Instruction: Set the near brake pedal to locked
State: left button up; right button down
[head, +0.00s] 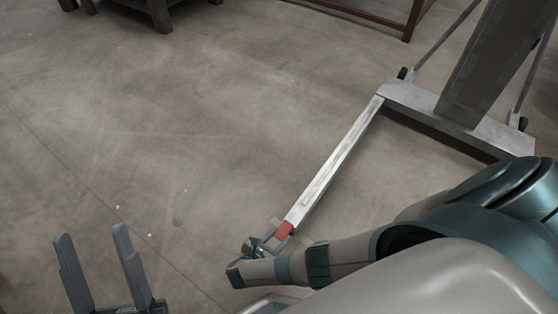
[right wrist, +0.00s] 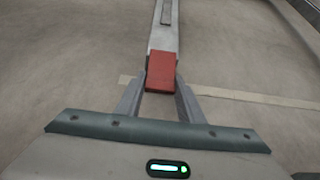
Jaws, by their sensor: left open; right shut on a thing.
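The near brake pedal is a red block (head: 284,230) at the near end of a long pale metal bar (head: 335,160) low over the floor. In the right wrist view the red pedal (right wrist: 160,72) sits between the two fingers of my right gripper (right wrist: 159,100), which is shut on it. In the head view my right gripper (head: 270,240) is at the pedal, partly hidden by my own wrist. My left gripper (head: 94,245) is open and empty at the lower left, well away from the pedal. I cannot tell from the pedal's tilt whether it is locked.
The bar runs back to a grey metal base (head: 430,105) with small dark casters (head: 403,73) and a thick upright post (head: 494,60). A brown metal frame (head: 370,22) and a dark wooden stand (head: 160,14) are at the back. The concrete floor at the left and middle is clear.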

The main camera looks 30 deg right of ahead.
dwell(0.3)
jog(key=c, duration=1.2)
grip_release()
jog(key=shift+a, duration=0.1)
jog(key=shift+s+a+r, duration=0.15)
jog(key=shift+a+r, duration=0.05)
pick_arm(q)
notch_tip(320, 180, down, 6)
jog(key=d+g+p, duration=0.2)
jog(key=g, duration=0.2)
jog(key=shift+w+d+g+y+p, duration=0.3)
jog(key=shift+w+d+p, duration=0.05)
jog(key=shift+w, duration=0.05)
pick_arm(e)
jog(key=v, duration=0.6)
jog(key=shift+s+a+r, duration=0.15)
jog(key=shift+s+a, duration=0.05)
jog(key=shift+a, duration=0.1)
